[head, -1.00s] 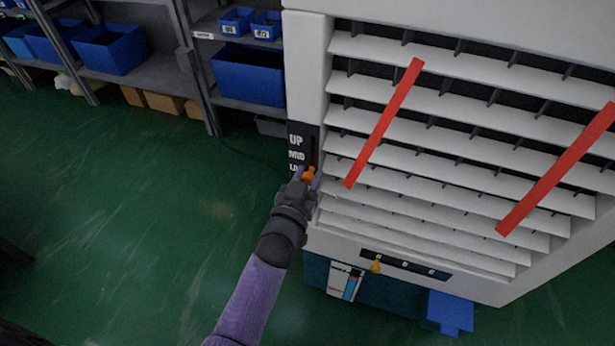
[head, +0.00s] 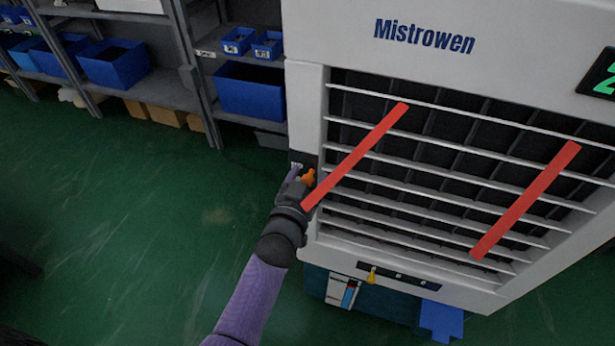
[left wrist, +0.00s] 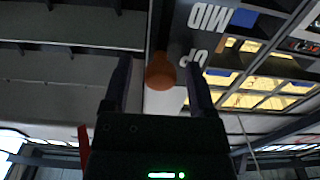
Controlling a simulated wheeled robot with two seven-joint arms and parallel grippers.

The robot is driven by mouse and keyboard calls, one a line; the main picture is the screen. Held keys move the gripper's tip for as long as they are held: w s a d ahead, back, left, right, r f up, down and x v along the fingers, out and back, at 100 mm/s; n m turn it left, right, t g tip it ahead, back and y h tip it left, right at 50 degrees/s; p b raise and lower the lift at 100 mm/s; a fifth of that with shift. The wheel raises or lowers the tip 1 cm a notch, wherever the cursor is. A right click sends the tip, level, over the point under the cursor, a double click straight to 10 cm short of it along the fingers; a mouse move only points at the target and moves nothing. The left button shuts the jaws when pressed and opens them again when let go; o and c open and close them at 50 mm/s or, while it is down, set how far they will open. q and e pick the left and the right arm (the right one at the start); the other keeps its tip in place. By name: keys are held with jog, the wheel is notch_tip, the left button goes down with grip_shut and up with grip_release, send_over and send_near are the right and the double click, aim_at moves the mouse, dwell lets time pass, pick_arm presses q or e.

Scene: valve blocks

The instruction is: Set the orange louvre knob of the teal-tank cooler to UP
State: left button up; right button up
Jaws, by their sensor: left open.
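The cooler (head: 345,30) is a big off-white box with a dark teal tank (head: 385,308) at its base. Its orange louvre knob (head: 308,178) sits on the dark strip left of the louvres. My left gripper (head: 299,181) is at the knob, with its jaws open. In the left wrist view the knob (left wrist: 160,72) lies between the two spread fingers, roughly level with the word UP (left wrist: 201,66); MID (left wrist: 210,18) is further off. Whether the fingers touch it I cannot tell. In the head view my gripper hides most of the scale. My right gripper is not in view.
Two red ribbons (head: 525,200) hang across the louvres (head: 440,175). A yellow knob (head: 371,275) is on the lower panel. Shelves with blue bins (head: 250,92) stand behind left. The green floor (head: 130,230) at left is clear.

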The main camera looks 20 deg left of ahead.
pick_arm(q)
jog(key=shift+s, duration=0.1)
jog(key=shift+s, duration=0.4)
jog(key=s+p, duration=0.2)
jog(key=s, duration=0.7)
jog(key=shift+a+p, duration=0.15)
jog(key=shift+p, duration=0.2)
